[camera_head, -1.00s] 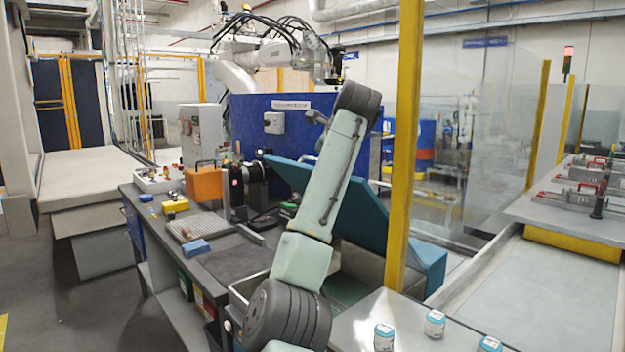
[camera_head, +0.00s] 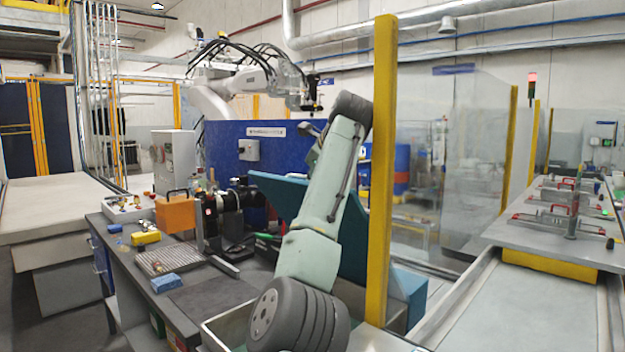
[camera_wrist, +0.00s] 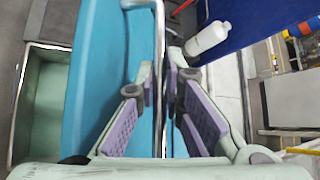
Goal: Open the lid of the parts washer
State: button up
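The parts washer's lid (camera_head: 270,184) is a teal-blue panel, raised and tilted in the head view, partly hidden behind my arm. The washer's tank (camera_head: 212,331) shows its rim below, left of my arm. In the wrist view the blue lid (camera_wrist: 95,70) fills the left middle, with the green-walled tank (camera_wrist: 40,110) beyond its left side. My gripper (camera_wrist: 160,78) has its two purple-padded fingers on either side of the lid's metal-edged rim. Gaps show between the pads and the rim; contact at the tips is unclear. In the head view the gripper is mostly hidden behind my arm.
A yellow post (camera_head: 380,180) stands just right of my arm. A grey workbench (camera_head: 205,300) on the left holds an orange box (camera_head: 176,214) and small parts. A blue panel (camera_head: 275,150) stands behind the lid. A white bottle (camera_wrist: 208,38) shows in the wrist view.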

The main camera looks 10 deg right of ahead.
jog(key=o, duration=0.5)
jog(key=shift+f, duration=0.1)
